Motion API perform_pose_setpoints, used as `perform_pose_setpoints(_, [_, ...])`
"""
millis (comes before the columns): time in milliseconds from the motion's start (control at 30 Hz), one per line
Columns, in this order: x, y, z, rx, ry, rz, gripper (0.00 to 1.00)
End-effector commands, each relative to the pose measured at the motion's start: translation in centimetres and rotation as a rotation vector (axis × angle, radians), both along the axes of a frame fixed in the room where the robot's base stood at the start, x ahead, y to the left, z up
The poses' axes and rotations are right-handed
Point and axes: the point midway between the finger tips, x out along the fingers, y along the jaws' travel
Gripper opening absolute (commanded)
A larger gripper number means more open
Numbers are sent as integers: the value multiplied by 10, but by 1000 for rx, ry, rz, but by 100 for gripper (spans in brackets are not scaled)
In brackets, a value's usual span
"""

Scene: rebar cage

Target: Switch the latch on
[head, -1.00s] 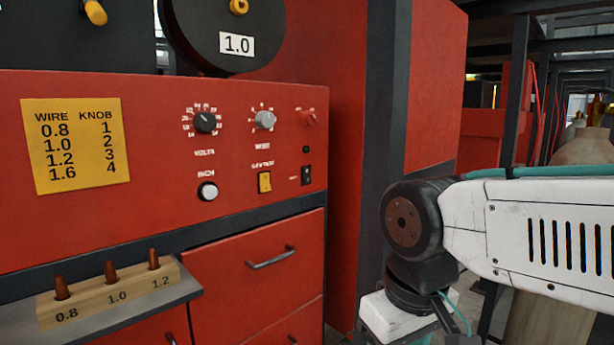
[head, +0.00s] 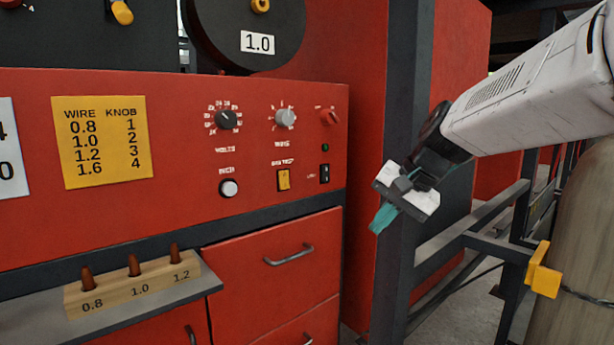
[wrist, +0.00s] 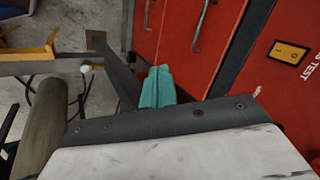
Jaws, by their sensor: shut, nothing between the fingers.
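The red machine panel (head: 265,180) carries a small black rocker switch (head: 325,174) at lower right. The faint label beside it is too small to read surely, so I cannot tell whether it is the latch or how it is set. A yellow switch (head: 284,180) labelled GAS TEST sits to its left and also shows in the wrist view (wrist: 289,52). A red knob (head: 329,117) and a small dark green lamp (head: 325,147) are above the rocker. My gripper (head: 381,220) is right of the panel, its teal fingers (wrist: 158,84) shut and empty, apart from the panel.
A dark upright post (head: 400,270) stands behind my gripper. Drawers with handles (head: 290,255) are below the panel. A wooden block (head: 133,289) with brown pegs sits on the left shelf. A cylinder (head: 575,250) and yellow bracket (head: 543,270) are at right.

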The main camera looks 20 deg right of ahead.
Motion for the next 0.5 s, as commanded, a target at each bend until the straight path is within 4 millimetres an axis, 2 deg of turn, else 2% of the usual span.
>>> perform_pose_setpoints(33, [27, -20, 18, 60, -58, -95, 0])
perform_pose_setpoints(100, [56, -37, 43, 136, -135, -200, 0])
perform_pose_setpoints(200, [84, -47, 77, 223, -227, -295, 0])
perform_pose_setpoints(333, [98, -48, 104, 290, -296, -360, 0])
perform_pose_setpoints(500, [99, -49, 105, 312, -300, -389, 0])
